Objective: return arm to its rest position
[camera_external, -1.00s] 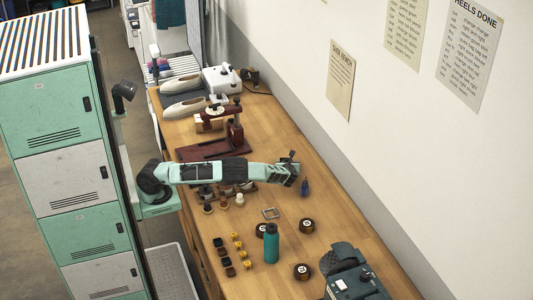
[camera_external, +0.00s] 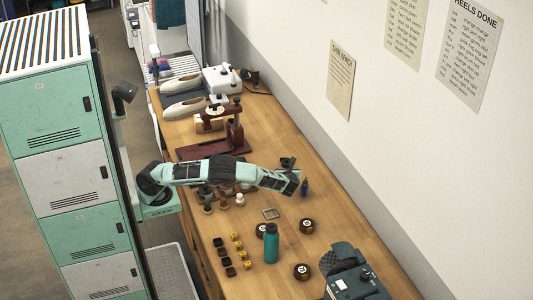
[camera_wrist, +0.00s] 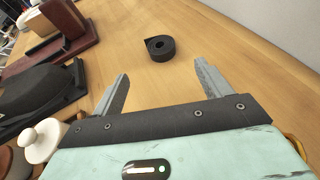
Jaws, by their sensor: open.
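My mint-and-black arm (camera_external: 205,170) reaches from my base at the left out over the wooden workbench. The roll (camera_external: 287,162) also shows behind the gripper in the external view.
A dark red press (camera_external: 236,135) stands behind the arm. A white knob-like piece (camera_wrist: 42,140) is near the gripper's left. Green lockers (camera_external: 60,130) stand left.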

